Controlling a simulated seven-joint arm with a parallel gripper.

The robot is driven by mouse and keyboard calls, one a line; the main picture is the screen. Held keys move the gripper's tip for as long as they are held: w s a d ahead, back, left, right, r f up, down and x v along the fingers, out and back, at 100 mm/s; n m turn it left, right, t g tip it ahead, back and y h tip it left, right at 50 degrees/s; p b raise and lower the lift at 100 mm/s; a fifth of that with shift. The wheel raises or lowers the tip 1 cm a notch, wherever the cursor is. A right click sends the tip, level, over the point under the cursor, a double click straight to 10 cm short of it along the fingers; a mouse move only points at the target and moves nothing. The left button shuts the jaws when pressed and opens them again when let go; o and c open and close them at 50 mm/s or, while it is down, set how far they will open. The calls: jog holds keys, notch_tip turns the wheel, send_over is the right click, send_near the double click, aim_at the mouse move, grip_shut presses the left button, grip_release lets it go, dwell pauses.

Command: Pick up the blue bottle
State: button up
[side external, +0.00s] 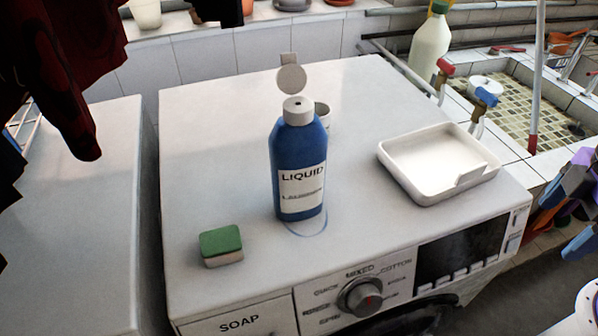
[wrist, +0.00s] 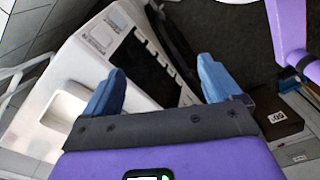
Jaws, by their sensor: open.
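The blue bottle (side external: 299,165) stands upright on top of the white washing machine in the side external view. It has a white flip cap standing open and a white label reading "LIQUID". The bottle is not visible in the wrist view. My gripper (side external: 562,208) is at the right edge of the side external view, beyond the machine's front right corner and well apart from the bottle. In the wrist view my gripper (wrist: 160,85) has its two blue fingers spread wide with nothing between them.
A white tray (side external: 407,182) lies right of the bottle, between it and my gripper. A green sponge (side external: 221,244) lies front left, and a white cup (side external: 322,116) stands partly hidden behind the bottle. A tiled sink with taps (side external: 487,97) is at the back right.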

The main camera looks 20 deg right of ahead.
jog(key=w+a+t, duration=0.1)
jog(key=w, duration=0.2)
jog(key=w+a+t+y, duration=0.1)
jog(key=w+a, duration=0.1)
jog(key=w, duration=0.1)
jog(key=w+a+r+m+t, duration=0.1)
jog(key=w, duration=0.2)
jog(key=shift+w+a+r+y, duration=0.1)
jog(key=shift+w+a+y, duration=0.2)
jog(key=shift+y, duration=0.1)
jog(key=w+a+r+n+t+y, duration=0.1)
jog(key=w+a+r+t+y, duration=0.15)
jog(key=w+a, duration=0.35)
jog(key=w+a+r+n+t+y, duration=0.1)
jog(key=w+a+r+t+y, duration=0.1)
jog(key=w+a+r+y, duration=0.35)
jog(key=n+g+y, duration=0.3)
jog(key=n+g, duration=0.1)
jog(key=g, duration=0.3)
send_near(272, 171)
jog(key=x, duration=0.5)
jog(key=shift+w+a+f, duration=0.15)
jog(key=shift+a+f, duration=0.1)
jog(key=shift+f, duration=0.2)
jog(key=c, duration=1.7)
jog(key=shift+o, duration=0.2)
jog(key=shift+r, duration=0.1)
